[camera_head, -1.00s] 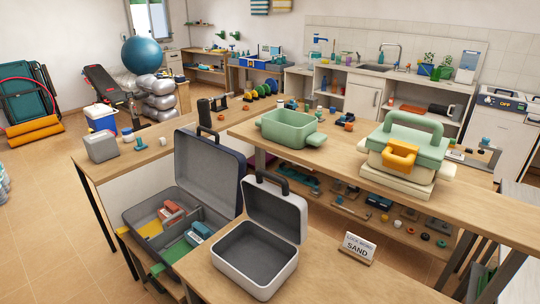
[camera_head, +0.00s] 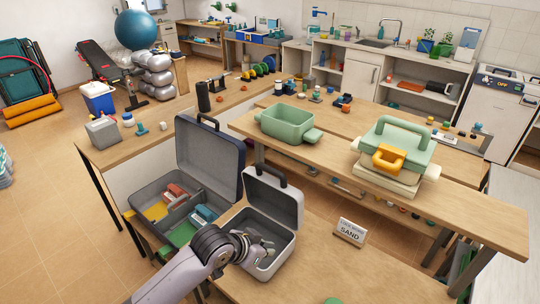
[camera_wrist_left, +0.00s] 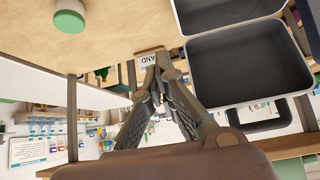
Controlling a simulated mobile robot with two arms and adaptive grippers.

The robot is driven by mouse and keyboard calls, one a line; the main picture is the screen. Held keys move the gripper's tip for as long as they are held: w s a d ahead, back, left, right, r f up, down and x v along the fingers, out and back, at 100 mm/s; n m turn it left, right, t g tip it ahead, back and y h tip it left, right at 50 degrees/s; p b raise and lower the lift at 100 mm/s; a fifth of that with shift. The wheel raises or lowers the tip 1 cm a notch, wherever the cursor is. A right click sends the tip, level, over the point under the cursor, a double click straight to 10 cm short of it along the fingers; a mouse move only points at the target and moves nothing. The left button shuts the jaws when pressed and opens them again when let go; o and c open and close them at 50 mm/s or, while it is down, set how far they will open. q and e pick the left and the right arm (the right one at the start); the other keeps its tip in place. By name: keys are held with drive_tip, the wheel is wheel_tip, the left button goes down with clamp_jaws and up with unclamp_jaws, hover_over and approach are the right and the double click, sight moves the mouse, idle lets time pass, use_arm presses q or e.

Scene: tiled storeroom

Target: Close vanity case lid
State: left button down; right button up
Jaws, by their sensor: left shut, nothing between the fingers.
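The vanity case is the small pale grey case with a dark lining, standing open on the near wooden table. Its lid (camera_head: 273,203) stands up at the back with a dark handle on top, and its base (camera_head: 287,256) faces me. My left gripper (camera_head: 268,247) reaches in from the lower left and shows over the open base, hiding part of it. Its fingers are together and empty, and they also show in the left wrist view (camera_wrist_left: 158,65). The case's dark inside (camera_wrist_left: 250,62) lies right of the fingers there. My right gripper is not in view.
A larger open grey case (camera_head: 212,160) with trays stands just left of the vanity case. A SAND sign (camera_head: 350,232) stands to its right. A green bin (camera_head: 287,128) and a stacked green and yellow case (camera_head: 397,150) sit on the table behind.

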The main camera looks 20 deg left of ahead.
use_arm(q)
drive_tip(key=w+a+r+t, duration=0.1)
drive_tip(key=w+a+r, duration=0.4)
drive_tip(key=w, duration=0.4)
drive_tip(key=n+t, duration=0.1)
drive_tip(key=t, duration=0.1)
approach(268, 166)
drive_tip(key=r, duration=0.2)
drive_tip(key=p+x, duration=0.1)
drive_tip(key=x, duration=0.2)
drive_tip(key=p+x, duration=0.1)
drive_tip(key=x, duration=0.2)
drive_tip(key=p+x, duration=0.1)
drive_tip(key=x, duration=0.2)
drive_tip(key=shift+w+d+r, duration=0.1)
drive_tip(key=shift+w+r, duration=0.2)
drive_tip(key=shift+w, duration=0.1)
drive_tip(key=shift+w+d+f, duration=0.15)
drive_tip(key=shift+w+f, duration=0.3)
drive_tip(key=shift+w, duration=0.1)
